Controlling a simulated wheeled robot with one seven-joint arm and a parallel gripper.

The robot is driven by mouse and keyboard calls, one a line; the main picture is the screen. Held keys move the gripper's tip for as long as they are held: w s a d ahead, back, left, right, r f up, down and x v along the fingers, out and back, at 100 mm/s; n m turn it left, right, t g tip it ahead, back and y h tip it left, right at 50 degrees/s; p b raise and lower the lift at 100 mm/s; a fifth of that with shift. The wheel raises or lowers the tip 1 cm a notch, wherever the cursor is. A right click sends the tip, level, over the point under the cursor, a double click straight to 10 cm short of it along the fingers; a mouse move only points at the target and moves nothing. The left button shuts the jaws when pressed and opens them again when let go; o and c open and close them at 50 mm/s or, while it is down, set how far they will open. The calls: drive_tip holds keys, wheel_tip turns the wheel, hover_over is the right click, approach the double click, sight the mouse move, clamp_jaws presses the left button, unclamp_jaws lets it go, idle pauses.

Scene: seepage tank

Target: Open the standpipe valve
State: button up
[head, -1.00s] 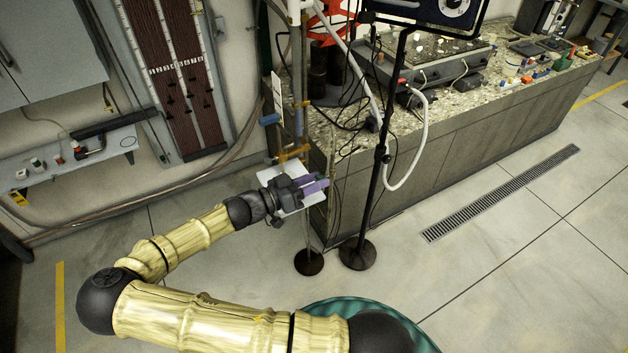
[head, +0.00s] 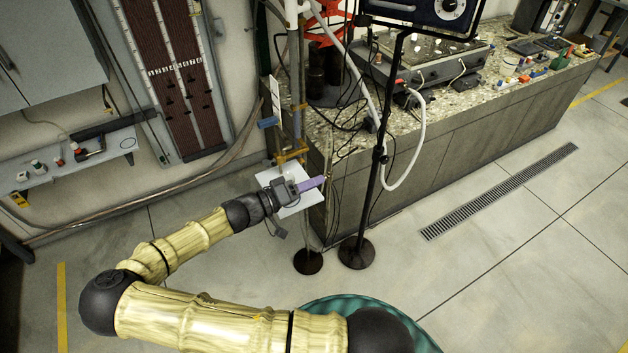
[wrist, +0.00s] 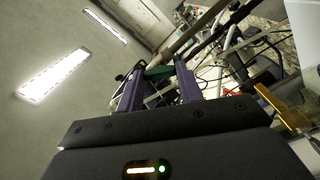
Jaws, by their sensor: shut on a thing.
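The standpipe (head: 296,75) is a grey upright pipe at the bench's left corner, with brass fittings (head: 291,153) low on it and a blue part (head: 268,122) at its left. My gripper (head: 318,182) is below the brass fittings, in front of a white plate (head: 291,211). In the wrist view its purple fingers are close on both sides of a green handle-like part (wrist: 159,71), and my gripper is shut on it. I cannot tell how far the valve is turned. The handle is hidden by the fingers in the head view.
A black stand (head: 357,254) rises just right of my gripper, with a white hose (head: 405,170) hanging beside it. The stone-topped bench (head: 440,150) is behind. Cables hang at the bench corner. The floor on the right around the drain grate (head: 500,190) is clear.

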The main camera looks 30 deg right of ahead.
drive_tip(key=n+p, duration=0.1)
drive_tip(key=n, duration=0.2)
drive_tip(key=shift+a+n, duration=0.1)
drive_tip(key=shift+n, duration=0.3)
drive_tip(key=shift+n+p, duration=0.85)
drive_tip(key=shift+n, duration=1.15)
drive_tip(key=o, duration=1)
drive_tip(key=shift+w, duration=0.1)
